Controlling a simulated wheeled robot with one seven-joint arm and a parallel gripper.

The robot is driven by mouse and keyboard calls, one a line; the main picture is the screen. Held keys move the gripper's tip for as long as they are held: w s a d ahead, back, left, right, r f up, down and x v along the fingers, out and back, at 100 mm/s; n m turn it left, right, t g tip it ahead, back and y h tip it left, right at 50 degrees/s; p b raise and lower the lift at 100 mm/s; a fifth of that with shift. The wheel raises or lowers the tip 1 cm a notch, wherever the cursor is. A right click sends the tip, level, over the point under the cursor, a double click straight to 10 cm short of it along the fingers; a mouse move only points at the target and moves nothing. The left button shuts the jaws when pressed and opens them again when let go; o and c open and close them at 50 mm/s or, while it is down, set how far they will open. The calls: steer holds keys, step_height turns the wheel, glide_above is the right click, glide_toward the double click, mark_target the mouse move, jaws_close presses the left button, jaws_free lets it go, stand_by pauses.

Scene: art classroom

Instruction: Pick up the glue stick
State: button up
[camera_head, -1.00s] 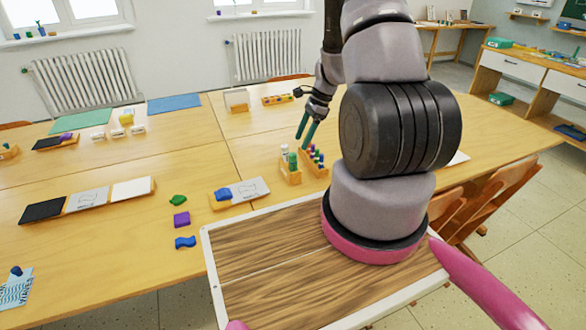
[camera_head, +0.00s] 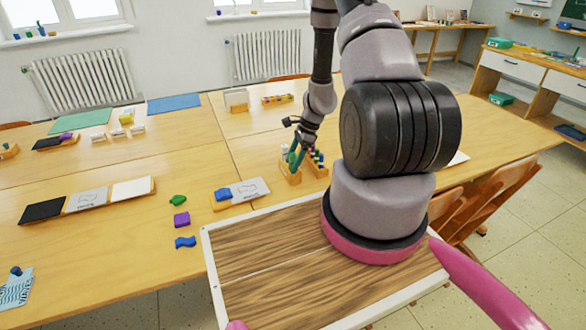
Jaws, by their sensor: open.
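A small wooden holder (camera_head: 291,178) stands on the table and bears upright sticks. A white stick (camera_head: 284,150) at its left looks like the glue stick, but it is too small to be sure. My gripper (camera_head: 295,163) points down at this holder, its teal fingers open around or just over the stick tops. I cannot tell whether they touch anything. The fingers hide part of the holder's contents, including a green stick.
Another wooden holder (camera_head: 317,167) with several coloured sticks stands close on the right. A wooden block with a blue piece and a card (camera_head: 250,188) lies to the front left. Green, purple and blue pieces (camera_head: 181,219) lie further left.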

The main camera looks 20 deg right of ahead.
jaws_close()
step_height(320, 180, up, 10)
steer(key=shift+r, duration=0.1)
stand_by(0.5)
